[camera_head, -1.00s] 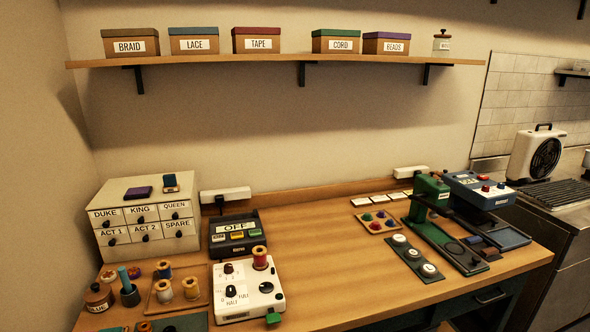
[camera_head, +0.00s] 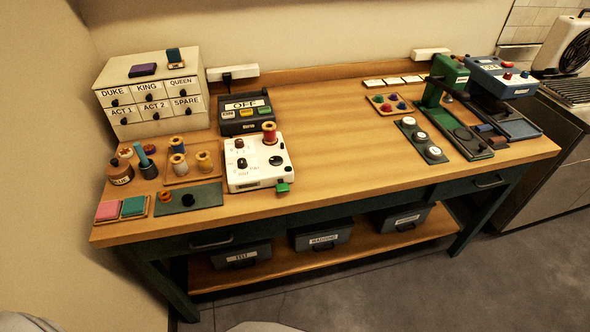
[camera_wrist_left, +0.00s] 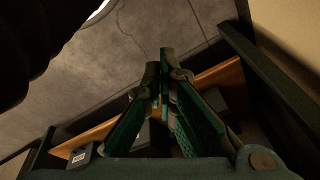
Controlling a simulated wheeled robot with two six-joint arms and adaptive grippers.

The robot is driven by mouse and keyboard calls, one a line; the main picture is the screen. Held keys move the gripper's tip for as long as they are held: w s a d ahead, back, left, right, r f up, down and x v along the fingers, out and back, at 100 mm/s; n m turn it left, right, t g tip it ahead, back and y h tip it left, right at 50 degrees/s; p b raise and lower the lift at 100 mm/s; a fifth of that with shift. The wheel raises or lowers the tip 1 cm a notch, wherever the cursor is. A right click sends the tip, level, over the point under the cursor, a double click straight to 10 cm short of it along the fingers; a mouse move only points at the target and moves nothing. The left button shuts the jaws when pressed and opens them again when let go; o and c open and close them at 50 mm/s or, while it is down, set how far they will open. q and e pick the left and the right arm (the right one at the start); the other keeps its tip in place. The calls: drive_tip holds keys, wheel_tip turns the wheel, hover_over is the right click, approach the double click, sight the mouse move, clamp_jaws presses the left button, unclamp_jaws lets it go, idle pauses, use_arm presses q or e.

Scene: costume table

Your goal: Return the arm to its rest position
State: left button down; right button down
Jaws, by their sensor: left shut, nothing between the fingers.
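My left gripper (camera_wrist_left: 161,75) shows in the left wrist view. Its two green-padded fingers are together and hold nothing. Past the fingers are the grey floor, a wooden lower shelf (camera_wrist_left: 100,132) and dark green table parts. Neither gripper shows in the head view. The wooden worktable (camera_head: 330,140) fills the middle of that view, with no arm over it.
A white drawer cabinet (camera_head: 152,65), a white control box (camera_head: 250,178) and small spools stand on the table's left. A green press (camera_head: 445,80) and a blue machine (camera_head: 500,72) stand at the right. Labelled bins (camera_head: 320,235) sit on the lower shelf. The table's centre is clear.

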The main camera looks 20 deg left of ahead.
use_arm(q)
drive_tip(key=s+f, duration=0.7)
drive_tip(key=s, duration=0.4)
drive_tip(key=shift+f+g, duration=0.25)
drive_tip(key=shift+g, duration=0.15)
